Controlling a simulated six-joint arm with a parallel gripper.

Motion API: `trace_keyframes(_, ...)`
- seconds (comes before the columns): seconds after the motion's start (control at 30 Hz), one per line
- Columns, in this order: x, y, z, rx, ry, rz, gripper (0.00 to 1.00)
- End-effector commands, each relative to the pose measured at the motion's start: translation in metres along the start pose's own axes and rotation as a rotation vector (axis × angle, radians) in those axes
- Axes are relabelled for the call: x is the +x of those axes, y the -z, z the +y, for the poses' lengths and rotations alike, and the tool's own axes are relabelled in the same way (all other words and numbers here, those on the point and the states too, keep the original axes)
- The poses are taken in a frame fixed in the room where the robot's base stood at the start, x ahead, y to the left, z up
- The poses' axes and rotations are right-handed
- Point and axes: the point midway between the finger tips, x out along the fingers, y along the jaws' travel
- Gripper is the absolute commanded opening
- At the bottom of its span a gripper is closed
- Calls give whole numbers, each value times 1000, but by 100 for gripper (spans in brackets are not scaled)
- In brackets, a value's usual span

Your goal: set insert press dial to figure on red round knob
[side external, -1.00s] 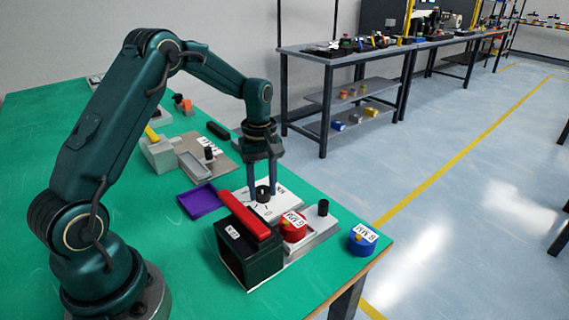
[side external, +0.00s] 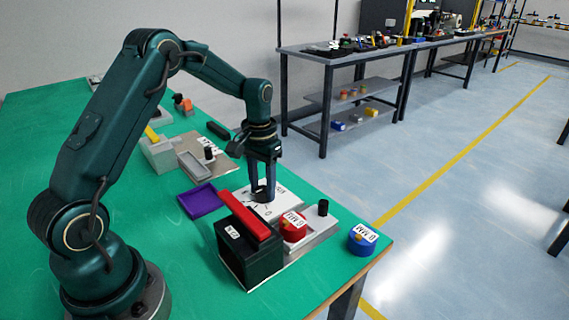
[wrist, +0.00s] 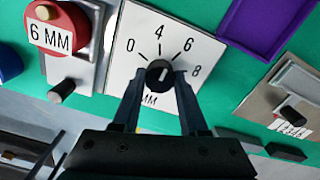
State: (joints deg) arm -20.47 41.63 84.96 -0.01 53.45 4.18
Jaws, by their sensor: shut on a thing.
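The insert press dial is a black knob (wrist: 160,75) on a white plate (wrist: 117,62) marked 0, 4, 6 and 8. My gripper (wrist: 158,78) reaches down with a finger on either side of the dial and is shut on it; in the side view my gripper (side external: 263,194) hides most of the dial. A small pale mark shows on the dial's top, but I cannot tell exactly which figure it points to. The red round knob (wrist: 68,28) carries a white label reading 6 MM. It sits in a pale tray beside the plate, also in the side view (side external: 291,232).
A black box with a red bar (side external: 247,216) on top stands close to the dial plate. A blue round piece (side external: 357,244) sits near the table corner. A purple tray (side external: 200,200) lies left of the plate. Green table is clear between my base and these.

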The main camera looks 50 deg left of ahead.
Motion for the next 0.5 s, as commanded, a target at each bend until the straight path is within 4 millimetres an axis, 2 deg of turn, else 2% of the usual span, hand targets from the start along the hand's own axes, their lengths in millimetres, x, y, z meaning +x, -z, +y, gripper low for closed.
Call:
trace_keyframes(0.2,-1,0,0,168,1,2,0)
trace_keyframes(0.5,-2,0,0,315,1,3,0)
